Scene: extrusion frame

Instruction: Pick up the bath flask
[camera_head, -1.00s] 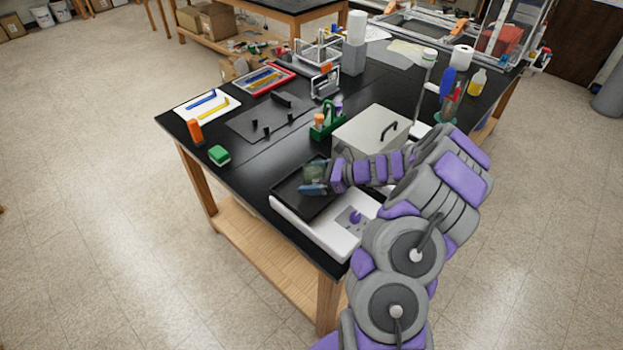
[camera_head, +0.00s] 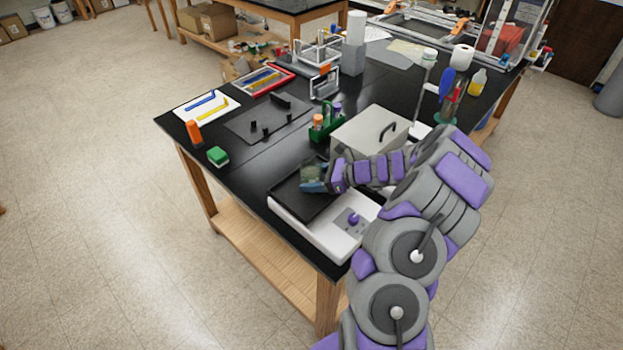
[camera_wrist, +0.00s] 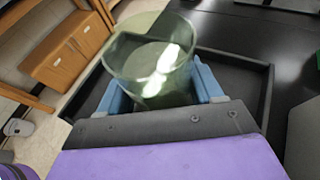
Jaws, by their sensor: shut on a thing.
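The bath flask looks like a greenish transparent glass vessel (camera_wrist: 150,65) in the wrist view, with bright glints on it. My gripper (camera_wrist: 160,92) has its blue fingers on either side of the glass and is shut on it. In the head view my gripper (camera_head: 314,182) is over the black tray (camera_head: 300,206) at the near edge of the table, and the flask is small and hard to separate from the fingers. I cannot tell whether the flask's base touches the tray. The tray's rim also shows behind the flask in the wrist view (camera_wrist: 238,62).
A white unit with a purple knob (camera_head: 354,219) adjoins the tray. A grey lidded box (camera_head: 368,133) stands just behind my wrist. A green rack with bottles (camera_head: 325,126) is beyond the tray. A green block (camera_head: 217,156) and orange cylinder (camera_head: 194,132) stand left.

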